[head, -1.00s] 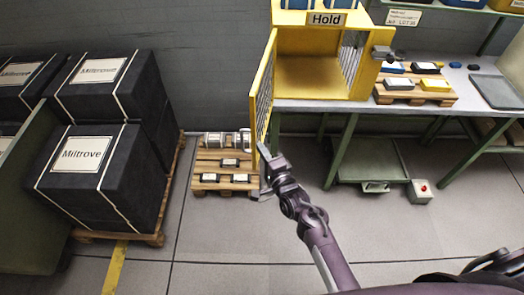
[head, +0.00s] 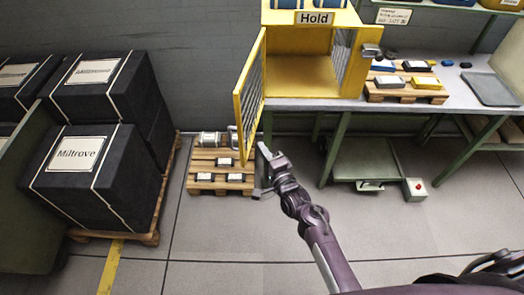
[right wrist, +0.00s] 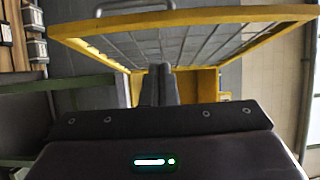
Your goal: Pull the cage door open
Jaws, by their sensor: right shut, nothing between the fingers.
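The cage door (head: 239,101), a yellow frame with grey mesh, stands swung out to the left of the yellow cage (head: 312,55) marked "Hold". The cage's inside is exposed and looks empty. The door's grey handle (head: 232,139) is on its far, outer face. My right gripper (head: 264,153) is shut and empty, just right of the door's lower free corner, on the inner side. In the right wrist view, its closed fingers (right wrist: 160,82) point toward the mesh of the door (right wrist: 190,42); whether they touch it I cannot tell. My left gripper is not in view.
A low pallet (head: 207,179) with small packs stands on the floor behind the door. Black wrapped boxes (head: 85,165) stand at left. The bench (head: 300,104) carries the cage and a small pallet (head: 405,92). A box with a red button (head: 414,190) sits on the floor.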

